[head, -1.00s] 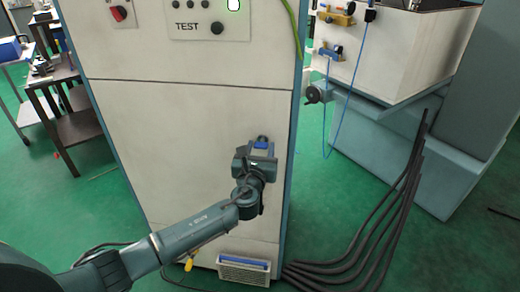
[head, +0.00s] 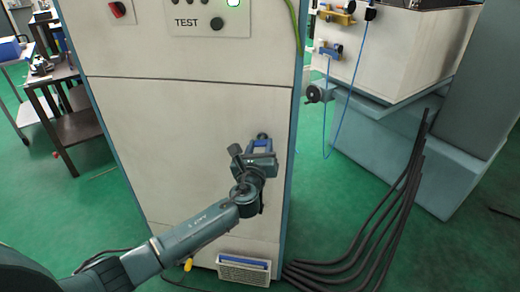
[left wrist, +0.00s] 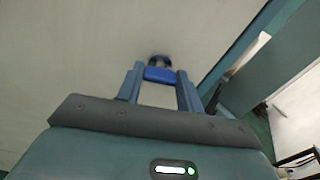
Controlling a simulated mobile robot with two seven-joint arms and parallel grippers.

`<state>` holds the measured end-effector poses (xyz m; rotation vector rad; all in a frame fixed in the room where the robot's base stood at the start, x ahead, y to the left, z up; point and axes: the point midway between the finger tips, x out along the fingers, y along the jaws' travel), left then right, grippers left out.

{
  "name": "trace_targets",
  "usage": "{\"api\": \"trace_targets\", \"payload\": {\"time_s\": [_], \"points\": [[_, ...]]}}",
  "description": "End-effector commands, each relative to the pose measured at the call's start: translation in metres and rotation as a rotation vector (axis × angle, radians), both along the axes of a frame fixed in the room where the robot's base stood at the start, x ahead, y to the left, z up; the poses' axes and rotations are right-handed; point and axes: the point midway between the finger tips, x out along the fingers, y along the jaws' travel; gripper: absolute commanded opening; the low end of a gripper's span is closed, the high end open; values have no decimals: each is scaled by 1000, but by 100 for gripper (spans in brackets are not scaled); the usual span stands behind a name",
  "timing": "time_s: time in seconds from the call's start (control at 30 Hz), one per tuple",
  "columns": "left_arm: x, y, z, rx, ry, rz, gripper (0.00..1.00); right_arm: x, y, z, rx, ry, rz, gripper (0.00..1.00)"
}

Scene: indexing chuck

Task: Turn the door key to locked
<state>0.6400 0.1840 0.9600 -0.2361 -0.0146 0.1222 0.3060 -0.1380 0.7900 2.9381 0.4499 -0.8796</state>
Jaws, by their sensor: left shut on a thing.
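The door key shows in the left wrist view as a blue grip (left wrist: 160,74) in front of a dark round lock (left wrist: 159,60) on the cabinet door. My left gripper (head: 262,145) is at the lock, low on the right side of the pale cabinet door (head: 190,120). In the left wrist view its two fingers (left wrist: 160,82) are shut on the blue key, one on each side. The lock's dark top (head: 262,136) shows just above the fingers in the head view. The key's angle is hard to tell. My right gripper is not in view.
A panel marked TEST (head: 208,18) is at the top of the cabinet. Thick black cables (head: 385,220) run over the green floor at right. A machine (head: 405,130) stands right, a dark table (head: 75,120) left.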

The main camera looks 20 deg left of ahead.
Motion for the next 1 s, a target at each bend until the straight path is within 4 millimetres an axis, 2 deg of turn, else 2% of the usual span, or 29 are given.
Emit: {"api": "trace_targets", "payload": {"time_s": [0.67,1.0], "points": [[0,-1,-2,-643,-79,0,14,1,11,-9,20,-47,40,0],[0,0,-2,-960,-119,0,14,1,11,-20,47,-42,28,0]]}}
